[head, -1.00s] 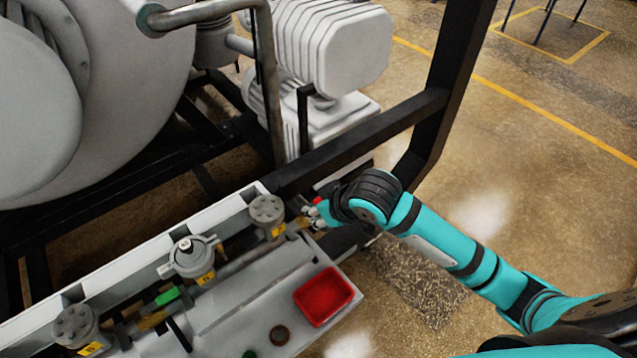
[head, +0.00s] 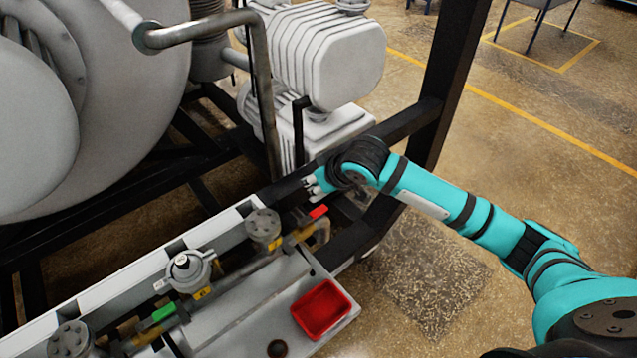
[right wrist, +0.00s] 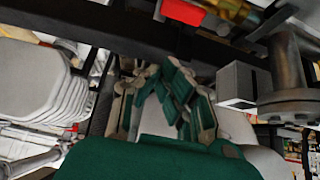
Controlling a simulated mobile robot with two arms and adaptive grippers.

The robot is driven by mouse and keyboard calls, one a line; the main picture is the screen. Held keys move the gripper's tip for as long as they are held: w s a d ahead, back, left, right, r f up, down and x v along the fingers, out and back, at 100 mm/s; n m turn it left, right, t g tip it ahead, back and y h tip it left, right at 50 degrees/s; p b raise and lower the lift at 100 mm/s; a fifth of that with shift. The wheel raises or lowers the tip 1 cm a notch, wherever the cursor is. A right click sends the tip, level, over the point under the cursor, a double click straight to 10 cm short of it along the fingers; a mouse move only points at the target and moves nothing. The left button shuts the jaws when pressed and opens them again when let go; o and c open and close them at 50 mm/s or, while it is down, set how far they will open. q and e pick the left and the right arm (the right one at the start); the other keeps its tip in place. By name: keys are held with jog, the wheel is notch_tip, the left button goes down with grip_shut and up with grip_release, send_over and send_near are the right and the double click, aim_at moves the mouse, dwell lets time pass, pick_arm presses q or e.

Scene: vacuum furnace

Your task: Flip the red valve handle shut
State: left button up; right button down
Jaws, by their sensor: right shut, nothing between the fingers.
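The red valve handle (head: 318,212) sits at the right end of the pipe run, by a brass valve body (head: 292,239). It points up and to the right, roughly along the pipe. The handle also shows at the top of the right wrist view (right wrist: 183,12), beside the brass fitting (right wrist: 228,10). My right gripper (head: 308,186) is just above and beyond the handle in the head view, apart from it. Its green-padded fingers (right wrist: 176,85) are shut and empty. My left gripper is in neither view.
A black frame beam (head: 400,125) and post run close behind my right gripper. A grey flanged pipe (right wrist: 290,75) stands at right in the wrist view. A green handle (head: 164,312) and a red bin (head: 321,308) are nearer. Open floor lies at right.

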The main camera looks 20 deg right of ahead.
aim_at(313, 216)
jog(key=x, duration=0.7)
jog(key=s+p, duration=0.1)
jog(key=s, duration=0.1)
jog(key=s+d+p, duration=0.1)
jog(key=s, duration=0.1)
jog(key=shift+d+p, duration=0.2)
jog(key=shift+p, duration=0.15)
jog(key=shift+w, duration=0.1)
